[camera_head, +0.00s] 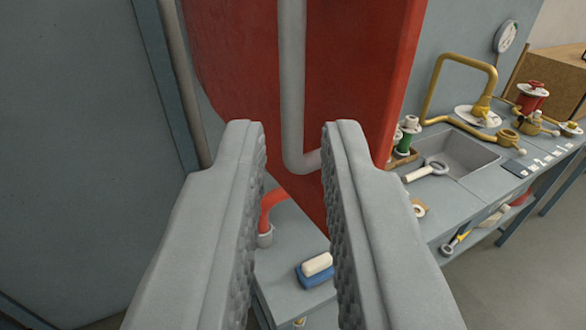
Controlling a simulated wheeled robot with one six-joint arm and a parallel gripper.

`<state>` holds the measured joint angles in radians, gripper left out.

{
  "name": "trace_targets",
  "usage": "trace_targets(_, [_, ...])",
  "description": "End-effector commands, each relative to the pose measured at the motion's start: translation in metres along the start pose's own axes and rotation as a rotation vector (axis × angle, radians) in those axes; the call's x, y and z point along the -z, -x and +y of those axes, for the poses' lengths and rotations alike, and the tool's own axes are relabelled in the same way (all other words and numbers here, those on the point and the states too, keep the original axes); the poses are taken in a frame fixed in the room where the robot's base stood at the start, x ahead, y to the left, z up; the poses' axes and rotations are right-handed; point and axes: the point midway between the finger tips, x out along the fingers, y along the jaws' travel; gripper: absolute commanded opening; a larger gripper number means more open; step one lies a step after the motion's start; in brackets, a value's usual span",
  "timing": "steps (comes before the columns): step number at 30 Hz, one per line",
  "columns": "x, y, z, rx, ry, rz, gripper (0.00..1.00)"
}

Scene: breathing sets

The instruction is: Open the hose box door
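A red panel (350,70), apparently part of the hose box, fills the top middle of the view. It slants down to a point behind my gripper. A grey bar handle (292,70) runs down its face and bends right at the lower end, where my right finger hides its tip. My gripper (294,130) is open, with its two ridged fingers well apart. The bar shows in the gap between the fingertips; I see no finger closed on it. Whether the bar is between the fingers or beyond them is unclear. The panel's top is out of view, and I cannot tell whether it stands ajar.
A grey wall panel (80,150) with a vertical pipe (184,80) stands at left. Below is a grey surface with a blue and white block (316,270) and a red pipe (270,208). At right, a workbench holds a sink (455,155), a yellow pipe (455,56) and valves.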

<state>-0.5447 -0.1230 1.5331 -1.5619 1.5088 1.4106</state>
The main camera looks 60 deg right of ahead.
Motion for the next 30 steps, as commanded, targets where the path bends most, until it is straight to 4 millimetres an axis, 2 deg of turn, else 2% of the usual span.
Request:
trace_targets(9, [0.000,0.049,-0.001,0.003,0.000,0.001,0.16])
trace_targets(15, [0.000,0.070,0.000,0.001,0.000,0.000,0.16])
trace_targets(21, [0.001,0.079,0.000,0.000,-0.001,0.001,0.16])
trace_targets(30, [0.001,0.079,0.000,-0.001,-0.001,0.001,0.16])
